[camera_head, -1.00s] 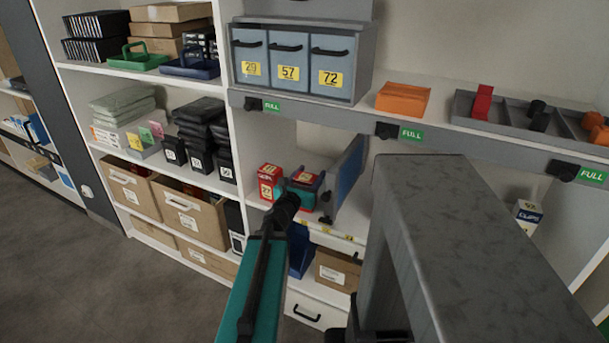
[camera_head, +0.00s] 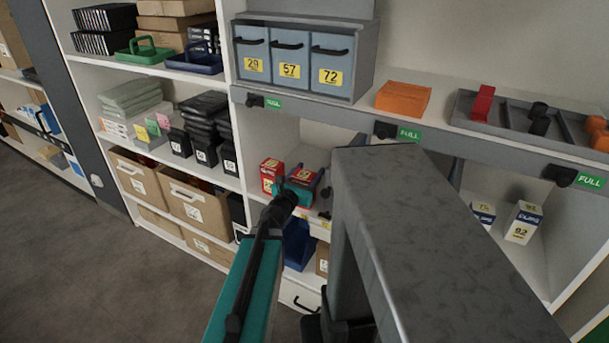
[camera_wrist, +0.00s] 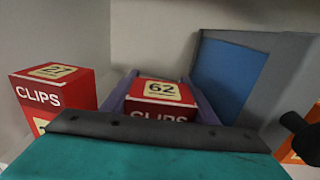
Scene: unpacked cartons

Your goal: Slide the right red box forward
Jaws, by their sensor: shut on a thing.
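The right red box (camera_head: 304,175), marked 62 and CLIPS, stands in the low shelf bay. In the wrist view, the red box (camera_wrist: 160,91) sits between the two purple fingers of my gripper (camera_wrist: 160,84), with one finger along each side. My gripper (camera_head: 302,184) is shut on it. The lower front of the box is hidden behind the teal wrist body. The left red box (camera_head: 270,174), marked 21, stands just to the left; it also shows in the wrist view (camera_wrist: 52,92), apart from the fingers.
A blue panel on a grey wall (camera_wrist: 225,75) stands close on the right in the wrist view. A dark knob (camera_wrist: 300,130) and an orange object are at its right edge. Black boxes (camera_head: 205,140) fill the shelf to the left. White boxes (camera_head: 523,222) stand in the right bay.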

